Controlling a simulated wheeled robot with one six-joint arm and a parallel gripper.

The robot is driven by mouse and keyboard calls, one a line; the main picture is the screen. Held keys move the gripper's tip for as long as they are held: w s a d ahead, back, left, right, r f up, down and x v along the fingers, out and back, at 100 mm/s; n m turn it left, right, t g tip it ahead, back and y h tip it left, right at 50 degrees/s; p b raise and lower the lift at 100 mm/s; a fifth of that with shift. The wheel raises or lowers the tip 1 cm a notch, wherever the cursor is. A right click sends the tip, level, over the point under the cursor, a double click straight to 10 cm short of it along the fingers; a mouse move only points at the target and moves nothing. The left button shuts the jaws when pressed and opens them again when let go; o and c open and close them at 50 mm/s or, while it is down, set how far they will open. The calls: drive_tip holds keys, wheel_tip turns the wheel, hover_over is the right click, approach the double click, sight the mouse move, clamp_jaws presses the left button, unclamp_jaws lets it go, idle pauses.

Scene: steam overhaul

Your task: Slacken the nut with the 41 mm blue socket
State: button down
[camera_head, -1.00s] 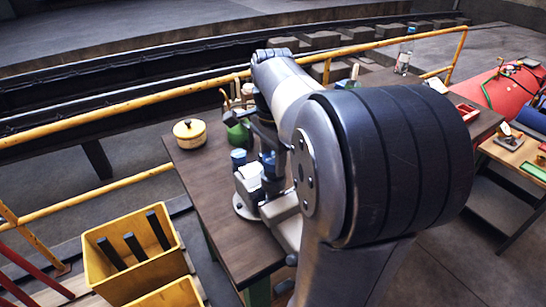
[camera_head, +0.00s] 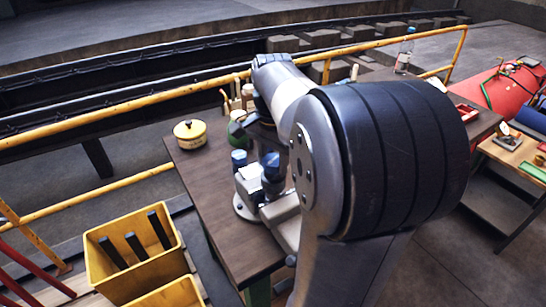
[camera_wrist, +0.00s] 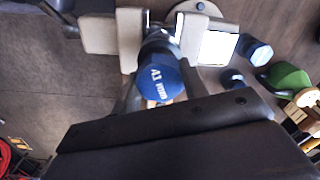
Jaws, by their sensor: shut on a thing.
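The blue 41 mm socket (camera_wrist: 163,82) is between the fingers of my gripper (camera_wrist: 163,88) in the wrist view. My gripper is shut on it. Its lettered blue face points toward the wrist camera. Its far end meets a grey metal fixture (camera_wrist: 195,42) with pale jaws, like a vise; the nut is hidden there. In the head view a blue top (camera_head: 272,160) above the fixture (camera_head: 245,185) appears to be this socket. My arm hides most of my gripper there.
Other blue sockets (camera_wrist: 256,48) stand beside the fixture, near a green object (camera_wrist: 290,78). A cream pot (camera_head: 190,133) stands on the wooden bench (camera_head: 205,180). Yellow bins (camera_head: 140,262) lie left of the bench, and a yellow railing (camera_head: 120,108) runs behind.

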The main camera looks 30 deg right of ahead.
idle(0.3)
drive_tip(key=n+p, duration=0.1)
drive_tip(key=n, duration=0.3)
idle(0.4)
drive_tip(key=shift+r+n+p, duration=0.1)
drive_tip(key=shift+n+p, duration=0.35)
drive_tip(key=shift+n, duration=1.65)
drive_tip(key=shift+n+p, duration=0.4)
drive_tip(key=shift+n, duration=0.3)
drive_tip(key=shift+m, duration=0.4)
